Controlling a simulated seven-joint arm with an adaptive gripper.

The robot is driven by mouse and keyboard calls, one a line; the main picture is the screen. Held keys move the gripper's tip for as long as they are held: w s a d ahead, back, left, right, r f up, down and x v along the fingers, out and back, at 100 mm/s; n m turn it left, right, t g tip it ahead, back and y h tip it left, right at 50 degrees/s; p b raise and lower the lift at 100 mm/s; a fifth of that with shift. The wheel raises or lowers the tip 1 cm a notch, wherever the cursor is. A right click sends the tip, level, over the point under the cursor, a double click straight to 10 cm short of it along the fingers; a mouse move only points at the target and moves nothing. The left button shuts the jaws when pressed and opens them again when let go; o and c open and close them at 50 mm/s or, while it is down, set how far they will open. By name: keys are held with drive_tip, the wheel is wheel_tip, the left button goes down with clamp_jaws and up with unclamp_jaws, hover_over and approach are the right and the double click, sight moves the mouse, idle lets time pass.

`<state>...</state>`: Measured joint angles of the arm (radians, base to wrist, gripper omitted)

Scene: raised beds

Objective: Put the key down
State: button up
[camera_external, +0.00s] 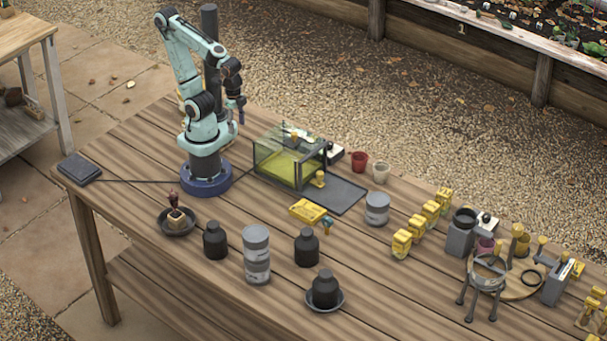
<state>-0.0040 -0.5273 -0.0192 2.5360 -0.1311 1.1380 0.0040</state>
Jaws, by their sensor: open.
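My gripper (241,117) hangs pointing down in front of my folded arm, well above the table (130,150), left of the glass-walled case. It is open, and I see nothing held, though its fingertips are small in this view. I cannot pick out the key for certain. A small blue-and-tan piece (327,225) stands beside a flat yellow block (307,211) on the table, but it is too small to identify. My gripper is far above and to the left of both.
The glass-walled case (268,163) with a yellow-green inside stands beside my base, with a dark tray (345,194) at its right. Dark bottles (307,247) and grey tins (256,240) stand in front. Yellow pieces (402,243) and a tripod ring stand (487,284) crowd the right.

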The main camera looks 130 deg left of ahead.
drive_tip(key=shift+s+f, duration=0.1)
drive_tip(key=shift+s, duration=0.35)
